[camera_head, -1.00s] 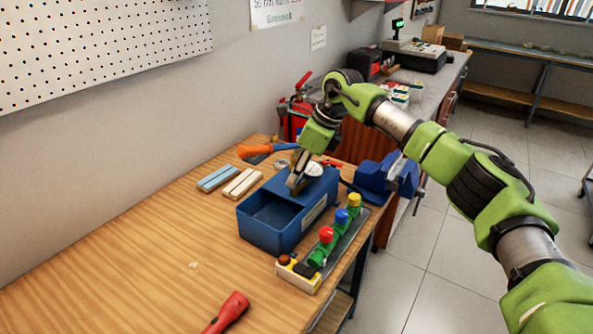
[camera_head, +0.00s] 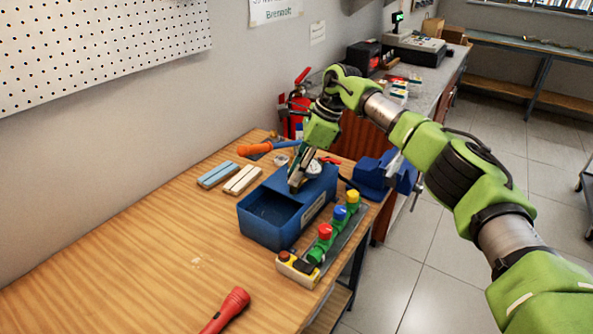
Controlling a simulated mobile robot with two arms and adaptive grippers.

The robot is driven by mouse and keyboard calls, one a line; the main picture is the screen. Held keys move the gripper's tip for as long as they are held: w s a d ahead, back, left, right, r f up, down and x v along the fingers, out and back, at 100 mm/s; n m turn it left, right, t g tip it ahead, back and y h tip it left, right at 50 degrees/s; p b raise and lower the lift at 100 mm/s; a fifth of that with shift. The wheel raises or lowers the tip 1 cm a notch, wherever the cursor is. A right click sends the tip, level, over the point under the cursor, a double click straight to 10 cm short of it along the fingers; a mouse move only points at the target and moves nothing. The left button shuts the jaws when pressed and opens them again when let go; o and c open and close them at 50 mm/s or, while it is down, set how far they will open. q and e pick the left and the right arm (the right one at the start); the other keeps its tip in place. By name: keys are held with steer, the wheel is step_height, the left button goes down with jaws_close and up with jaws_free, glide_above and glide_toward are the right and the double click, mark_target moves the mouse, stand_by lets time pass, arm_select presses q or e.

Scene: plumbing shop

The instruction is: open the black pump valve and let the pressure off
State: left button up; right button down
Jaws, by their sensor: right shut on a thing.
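The blue test pump (camera_head: 271,233) stands on the wooden bench, an open trough at its near end. A round white gauge (camera_head: 315,169) sits at its far end. My right gripper (camera_head: 296,184) points down onto the top of the pump, just left of the gauge. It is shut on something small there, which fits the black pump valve. The fingers hide the valve, so I cannot see how far it is turned. My left gripper is not in view.
A strip with coloured knobs (camera_head: 325,240) lies along the pump's right side. A blue vise (camera_head: 372,178) is at the bench's right edge. Blue and white bars (camera_head: 217,174) and an orange-handled tool (camera_head: 254,149) lie behind left. A red flashlight (camera_head: 228,310) lies in front; the bench's left is clear.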

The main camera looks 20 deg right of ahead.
steer(key=c, duration=2.1)
jaws_free()
steer(key=v, duration=1.2)
